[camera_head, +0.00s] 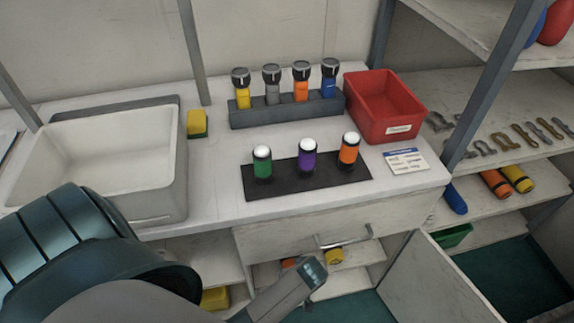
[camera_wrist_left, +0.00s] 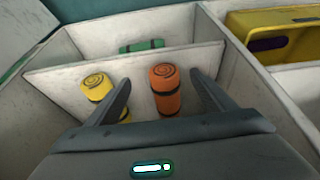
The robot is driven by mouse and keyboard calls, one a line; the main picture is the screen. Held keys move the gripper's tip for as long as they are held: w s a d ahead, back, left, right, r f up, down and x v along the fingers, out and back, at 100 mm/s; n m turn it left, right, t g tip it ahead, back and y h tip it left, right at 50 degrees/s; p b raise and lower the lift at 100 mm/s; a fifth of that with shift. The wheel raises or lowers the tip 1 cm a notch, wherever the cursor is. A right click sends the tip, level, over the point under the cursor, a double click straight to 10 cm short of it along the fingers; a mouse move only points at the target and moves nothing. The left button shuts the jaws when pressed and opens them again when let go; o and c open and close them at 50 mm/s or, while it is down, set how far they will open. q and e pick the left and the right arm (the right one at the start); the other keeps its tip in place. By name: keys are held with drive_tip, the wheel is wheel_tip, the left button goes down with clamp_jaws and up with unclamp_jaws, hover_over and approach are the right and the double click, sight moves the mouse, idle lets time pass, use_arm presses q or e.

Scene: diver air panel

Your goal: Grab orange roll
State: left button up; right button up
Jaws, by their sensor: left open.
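An orange roll (camera_wrist_left: 166,92) with a dark band and a spiral end stands in a white compartment in the left wrist view. My left gripper (camera_wrist_left: 159,78) is open, with its two fingers on either side of the orange roll in the picture; I cannot tell whether they touch it. A yellow roll (camera_wrist_left: 97,88) stands left of it, partly behind the left finger. In the head view, a small orange patch (camera_head: 288,263) shows below the counter, mostly hidden by my left arm. My right gripper is not in view.
White divider walls (camera_wrist_left: 125,65) surround the rolls. A green item (camera_wrist_left: 142,46) lies behind the divider, and a yellow bin (camera_wrist_left: 275,35) stands at right. Another orange roll (camera_head: 496,184) lies on the right shelf. An open door panel (camera_head: 445,280) stands right of the counter.

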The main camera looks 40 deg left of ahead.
use_arm(q)
drive_tip(key=shift+x, duration=1.2)
drive_tip(key=shift+a+x, duration=0.2)
drive_tip(key=shift+x, duration=1.1)
drive_tip(key=shift+a+x, duration=0.2)
drive_tip(key=shift+x, duration=1.1)
drive_tip(key=shift+r, duration=0.15)
drive_tip(key=shift+c, duration=0.6)
drive_tip(key=c, duration=1.2)
drive_tip(key=shift+c, duration=0.2)
